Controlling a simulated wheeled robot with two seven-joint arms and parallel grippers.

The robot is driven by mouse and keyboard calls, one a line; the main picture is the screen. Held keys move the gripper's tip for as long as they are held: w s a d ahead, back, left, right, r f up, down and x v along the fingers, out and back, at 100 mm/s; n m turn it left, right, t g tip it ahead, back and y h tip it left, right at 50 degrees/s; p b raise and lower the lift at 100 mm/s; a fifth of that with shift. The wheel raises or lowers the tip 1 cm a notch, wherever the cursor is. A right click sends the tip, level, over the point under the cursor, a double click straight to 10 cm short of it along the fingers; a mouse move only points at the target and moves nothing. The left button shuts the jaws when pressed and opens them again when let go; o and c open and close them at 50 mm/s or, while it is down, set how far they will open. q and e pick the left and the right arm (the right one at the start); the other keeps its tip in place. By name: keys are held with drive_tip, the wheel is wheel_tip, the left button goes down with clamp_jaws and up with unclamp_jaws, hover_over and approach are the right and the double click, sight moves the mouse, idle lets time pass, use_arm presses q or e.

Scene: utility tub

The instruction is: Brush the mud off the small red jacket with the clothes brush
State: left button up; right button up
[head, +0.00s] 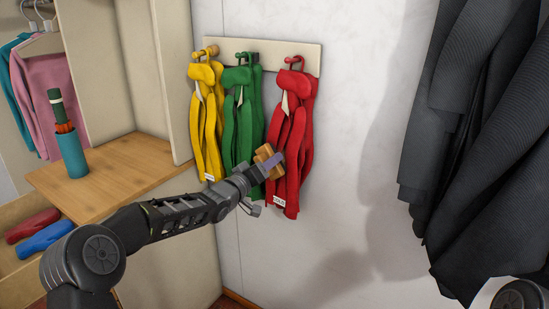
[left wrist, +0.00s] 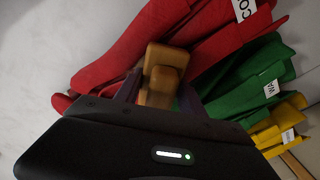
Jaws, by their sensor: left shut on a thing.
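The small red jacket (head: 290,130) hangs from the right-hand peg of a wall rack, with a white label at its hem. It also fills the top of the left wrist view (left wrist: 120,55). My left gripper (head: 268,163) is shut on the wooden clothes brush (head: 264,152), at the lower left front of the red jacket. In the left wrist view the brush (left wrist: 163,72) sits between the fingers, against the red cloth in the picture; whether it touches is unclear. The bristles are hidden. I cannot make out any mud. My right gripper is out of view.
Green (head: 240,100) and yellow (head: 205,120) jackets hang close on the left of the red one. Dark coats (head: 475,130) hang at the right. The wall right of the red jacket is clear.

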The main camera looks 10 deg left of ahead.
use_arm(q)
drive_tip(key=shift+w+a+r, duration=0.1)
drive_tip(key=shift+a+r, duration=0.2)
drive_tip(key=shift+a, duration=0.05)
drive_tip(key=shift+w+a+f, duration=0.1)
drive_tip(key=shift+f, duration=0.1)
drive_tip(key=v, duration=0.6)
drive_tip(key=shift+b, duration=0.35)
drive_tip(key=shift+v, duration=1.55)
